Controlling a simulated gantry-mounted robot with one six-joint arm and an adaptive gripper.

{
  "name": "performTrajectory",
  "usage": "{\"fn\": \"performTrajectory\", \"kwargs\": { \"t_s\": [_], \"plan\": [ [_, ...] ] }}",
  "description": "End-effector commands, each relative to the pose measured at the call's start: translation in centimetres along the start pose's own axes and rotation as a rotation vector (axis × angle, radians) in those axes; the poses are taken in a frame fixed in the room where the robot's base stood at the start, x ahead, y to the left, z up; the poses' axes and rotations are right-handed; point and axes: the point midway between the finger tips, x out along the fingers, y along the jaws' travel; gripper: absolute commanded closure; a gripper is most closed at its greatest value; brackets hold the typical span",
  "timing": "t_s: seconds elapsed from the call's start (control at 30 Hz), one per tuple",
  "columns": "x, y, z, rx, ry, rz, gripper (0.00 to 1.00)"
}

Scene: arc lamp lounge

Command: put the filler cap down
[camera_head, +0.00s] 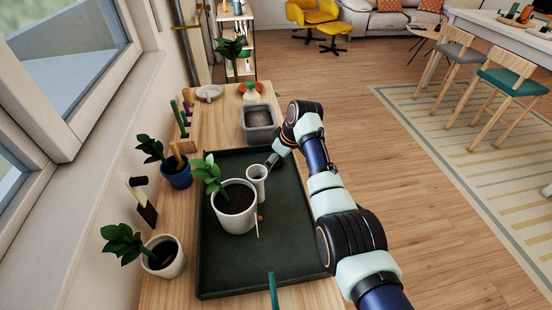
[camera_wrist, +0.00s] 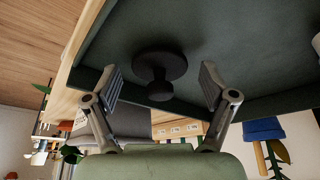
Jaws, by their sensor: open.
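The filler cap (camera_wrist: 160,63) is a dark disc with a round knob, seen in the wrist view against the dark green tray (camera_head: 212,271). It appears to rest on the tray with its knob toward my gripper. My gripper (camera_wrist: 161,80) is open, one finger on each side of the cap, with visible gaps on both sides. In the head view, my gripper (camera_head: 271,162) is low over the far right part of the tray, and the cap cannot be made out there.
A white cup (camera_head: 257,173) stands close beside my gripper, and a white potted plant (camera_head: 236,216) stands left of it. A grey tub (camera_head: 259,133) is just beyond the tray. A blue pot (camera_head: 178,177) and another white pot (camera_head: 170,262) line the left side. The tray's near part is mostly clear.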

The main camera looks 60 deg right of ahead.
Motion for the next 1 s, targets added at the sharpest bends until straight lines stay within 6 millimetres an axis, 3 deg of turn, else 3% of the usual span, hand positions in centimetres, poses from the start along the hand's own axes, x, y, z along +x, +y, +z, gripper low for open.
{"fn": "performTrajectory", "kwargs": {
  "t_s": [0.17,0.4,0.6,1.0],
  "plan": [
    [-1.9,0.1,-0.3,0.0,0.002,0.002,0.16],
    [-8.0,0.1,-0.4,-0.001,0.003,0.003,0.16],
    [-11.5,0.0,-0.2,0.0,0.001,0.0,0.16],
    [-12.3,0.0,-0.1,0.0,0.0,0.0,0.16]
  ]
}}
